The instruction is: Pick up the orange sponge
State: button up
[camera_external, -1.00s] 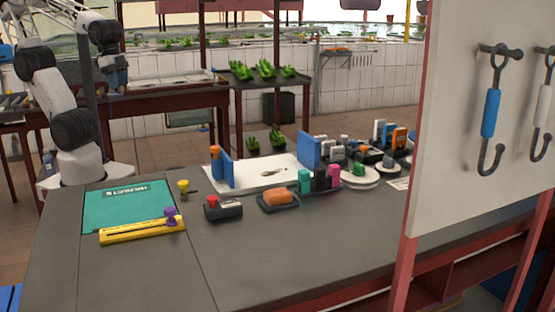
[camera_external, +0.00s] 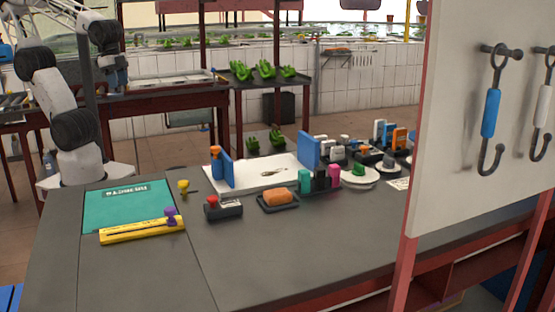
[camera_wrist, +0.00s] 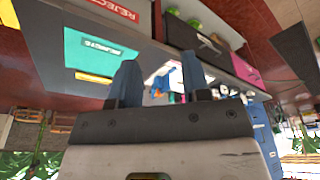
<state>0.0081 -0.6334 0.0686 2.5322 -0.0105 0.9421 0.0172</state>
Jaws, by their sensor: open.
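The orange sponge (camera_external: 278,197) lies in a small dark tray (camera_external: 291,207) on the grey workbench (camera_external: 260,255), near its middle. My gripper (camera_external: 118,88) is far from it, raised at the upper left beyond the teal mat, with nothing seen in it. In the wrist view my gripper (camera_wrist: 158,75) shows two dark fingers spread apart with an empty gap between them. I cannot make out the sponge in the wrist view.
A red-topped dark block (camera_external: 223,208) stands left of the sponge. Teal, black and pink blocks (camera_external: 320,180) stand to its right, a white board (camera_external: 265,173) behind. A yellow bar (camera_external: 140,230) lies by the teal mat (camera_external: 127,203). The bench front is clear.

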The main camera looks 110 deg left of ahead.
jog(key=o, duration=1.1)
